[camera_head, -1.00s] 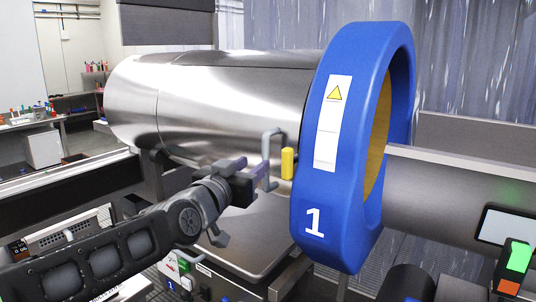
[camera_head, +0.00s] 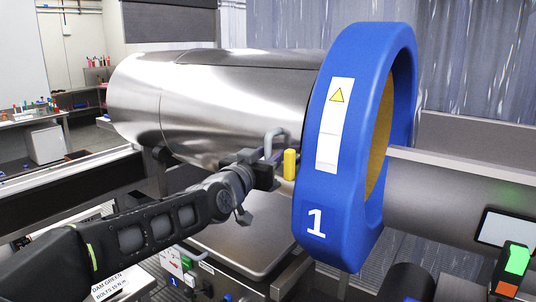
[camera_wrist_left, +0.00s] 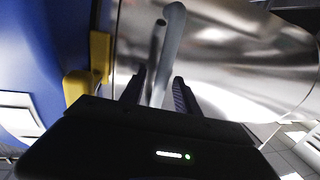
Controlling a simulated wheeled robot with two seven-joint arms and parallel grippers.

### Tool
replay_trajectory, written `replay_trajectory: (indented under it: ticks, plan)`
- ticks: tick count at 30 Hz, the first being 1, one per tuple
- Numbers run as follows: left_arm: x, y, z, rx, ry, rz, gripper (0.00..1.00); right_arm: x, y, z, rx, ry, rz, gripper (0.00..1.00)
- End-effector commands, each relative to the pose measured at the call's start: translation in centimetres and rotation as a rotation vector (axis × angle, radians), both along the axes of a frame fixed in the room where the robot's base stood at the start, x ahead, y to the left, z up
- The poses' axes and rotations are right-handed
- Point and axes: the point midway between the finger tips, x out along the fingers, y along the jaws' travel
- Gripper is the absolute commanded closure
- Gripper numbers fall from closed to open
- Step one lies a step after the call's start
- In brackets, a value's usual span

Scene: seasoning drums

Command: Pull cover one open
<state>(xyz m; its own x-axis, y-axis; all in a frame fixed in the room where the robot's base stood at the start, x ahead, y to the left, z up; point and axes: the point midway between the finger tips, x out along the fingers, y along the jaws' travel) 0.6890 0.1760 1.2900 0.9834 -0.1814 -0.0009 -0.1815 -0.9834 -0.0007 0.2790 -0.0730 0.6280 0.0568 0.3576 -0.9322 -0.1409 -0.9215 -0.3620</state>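A large blue ring (camera_head: 335,200) marked "1", with a warning label, stands at the end of a shiny steel drum (camera_head: 220,95). A grey bar handle (camera_head: 274,135) sits at the drum's side by the ring, beside a yellow block (camera_head: 290,164). My left gripper (camera_head: 270,172) is at the handle and hides its lower part. In the left wrist view my left gripper (camera_wrist_left: 158,92) has its fingers apart, with the handle (camera_wrist_left: 170,45) between them; firm contact does not show. The yellow block (camera_wrist_left: 98,60) is left of the fingers. My right gripper is not in view.
A flat steel plate (camera_head: 240,230) lies below the drum. A horizontal steel tube (camera_head: 440,195) and a green-and-red button box (camera_head: 513,268) are at the right. A control panel (camera_head: 185,262) is under my left arm. A bench with bottles (camera_head: 35,118) stands far left.

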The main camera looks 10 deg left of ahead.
Motion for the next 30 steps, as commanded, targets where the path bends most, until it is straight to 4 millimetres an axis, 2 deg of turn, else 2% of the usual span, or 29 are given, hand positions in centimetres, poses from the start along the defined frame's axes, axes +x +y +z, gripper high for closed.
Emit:
replay_trajectory:
  ticks: [6,20,30]
  plan:
    - [0.00,0.02,-0.01,0.000,0.000,0.000,0.63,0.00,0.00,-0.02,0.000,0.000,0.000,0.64]
    - [-0.02,0.02,0.00,-0.001,0.000,0.000,1.00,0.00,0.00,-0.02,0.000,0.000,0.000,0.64]
    - [-0.01,0.03,0.00,-0.001,0.000,0.001,1.00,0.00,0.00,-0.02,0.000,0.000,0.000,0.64]
